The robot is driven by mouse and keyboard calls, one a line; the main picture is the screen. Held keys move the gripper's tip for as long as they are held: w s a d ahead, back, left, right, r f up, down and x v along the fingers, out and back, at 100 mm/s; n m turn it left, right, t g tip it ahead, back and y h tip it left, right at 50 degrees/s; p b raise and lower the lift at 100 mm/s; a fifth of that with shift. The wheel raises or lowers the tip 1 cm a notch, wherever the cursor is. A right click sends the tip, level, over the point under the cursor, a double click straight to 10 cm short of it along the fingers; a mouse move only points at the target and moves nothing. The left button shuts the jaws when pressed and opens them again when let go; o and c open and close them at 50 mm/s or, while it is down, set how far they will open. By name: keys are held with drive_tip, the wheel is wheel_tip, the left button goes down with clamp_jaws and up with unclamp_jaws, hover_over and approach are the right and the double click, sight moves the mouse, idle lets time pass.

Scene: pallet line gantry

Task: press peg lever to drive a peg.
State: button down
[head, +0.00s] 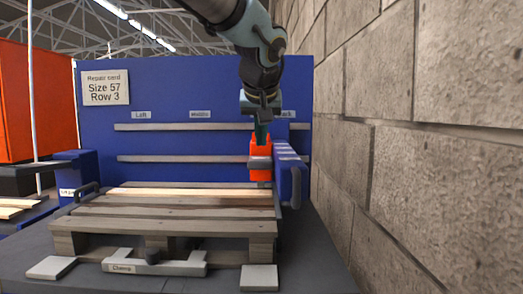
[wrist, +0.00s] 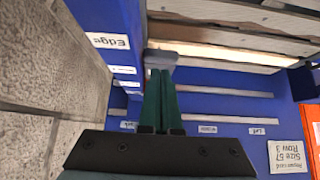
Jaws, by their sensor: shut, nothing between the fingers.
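My gripper (head: 262,132) points straight down at the right end of the pallet, its green fingers shut with nothing between them. Below it in the head view is a red-orange block (head: 260,174) with a grey bar (head: 259,162) across its front, which looks like the peg lever. In the wrist view the fingers (wrist: 162,78) end at a grey pad (wrist: 160,58), which seems to be the same lever; I cannot tell whether they touch it. No peg can be made out. The wooden pallet (head: 165,226) lies on the dark bench, with one lighter board.
A stone wall (head: 420,130) stands close on the right. A blue box labelled Edge in the wrist view (wrist: 95,30) is beside the lever. A blue back panel (head: 190,90) carries shelves and a card reading "Size 57 Row 3" (head: 105,88). A grey clamp (head: 155,264) lies in front.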

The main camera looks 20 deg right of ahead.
drive_tip(key=shift+s+a+r, duration=0.2)
drive_tip(key=shift+s+r, duration=0.15)
drive_tip(key=shift+s, duration=0.15)
drive_tip(key=shift+s+a+r, duration=0.2)
drive_tip(key=shift+s+r, duration=0.15)
drive_tip(key=shift+s, duration=0.1)
drive_tip(key=w+a+f+n+g+y+p, duration=0.15)
drive_tip(key=a+f+p, duration=0.25)
drive_tip(key=a+f, duration=0.6)
drive_tip(key=w+a+f+n+g+y+p, duration=0.1)
drive_tip(key=w+a+f+g+y+p, duration=0.15)
drive_tip(key=a+f, duration=0.75)
drive_tip(key=s+a+g+p, duration=0.1)
drive_tip(key=s+a, duration=0.2)
drive_tip(key=a, duration=0.3)
drive_tip(key=s+a+n+p, duration=0.1)
drive_tip(key=s+a+p, duration=0.1)
drive_tip(key=s+a, duration=0.2)
drive_tip(key=a, duration=0.3)
drive_tip(key=shift+f+g+h, duration=0.4)
